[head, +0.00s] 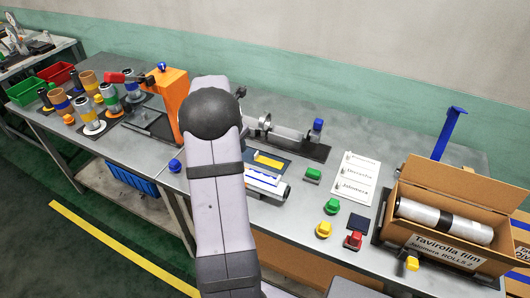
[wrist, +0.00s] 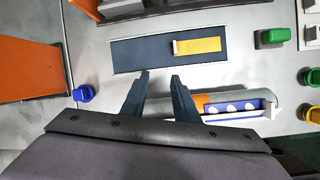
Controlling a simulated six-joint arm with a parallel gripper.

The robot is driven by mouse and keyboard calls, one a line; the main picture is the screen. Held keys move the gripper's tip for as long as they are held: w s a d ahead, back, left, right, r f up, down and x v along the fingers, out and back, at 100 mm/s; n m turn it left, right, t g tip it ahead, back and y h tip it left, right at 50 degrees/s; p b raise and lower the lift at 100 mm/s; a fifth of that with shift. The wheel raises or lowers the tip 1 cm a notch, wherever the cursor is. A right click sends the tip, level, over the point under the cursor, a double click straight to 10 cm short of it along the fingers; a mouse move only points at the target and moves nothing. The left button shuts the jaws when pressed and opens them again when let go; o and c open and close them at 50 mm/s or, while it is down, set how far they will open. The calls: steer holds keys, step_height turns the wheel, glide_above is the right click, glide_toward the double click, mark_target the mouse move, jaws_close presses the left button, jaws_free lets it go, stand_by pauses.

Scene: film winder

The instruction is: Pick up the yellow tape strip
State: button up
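The yellow tape strip (wrist: 200,45) lies on a dark blue rectangular pad (wrist: 140,53) in the wrist view, towards the pad's right part. A small pale piece sits at the strip's left end. In the head view the strip (head: 268,161) shows just right of my arm, on the bench. My gripper (wrist: 160,78) is open in the wrist view, its two dark fingers apart with nothing between them. The fingertips point towards the pad and lie just below its near edge in the picture. The gripper is hidden behind my arm in the head view.
A roll in a blue-white holder (wrist: 235,108) lies right of the fingers. A blue knob (wrist: 84,93) is to the left, by an orange machine (head: 172,100). Green (head: 331,206), yellow and red buttons and an open film box (head: 432,251) stand to the right.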

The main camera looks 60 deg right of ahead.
mark_target(255, 155)
steer(key=shift+s+d+f+n+g, duration=0.15)
steer(key=shift+s+d+f+n, duration=0.7)
steer(key=shift+d+f, duration=0.25)
steer(key=shift+s+d+f+n+g, duration=0.15)
steer(key=shift+s+d+f+n, duration=0.7)
steer(key=shift+d, duration=0.35)
steer(key=shift+f, duration=0.2)
steer(key=shift+p+x, duration=1.15)
steer(key=shift+x, duration=1.3)
steer(key=shift+d, duration=0.1)
steer(key=shift+c, duration=0.3)
jaws_close()
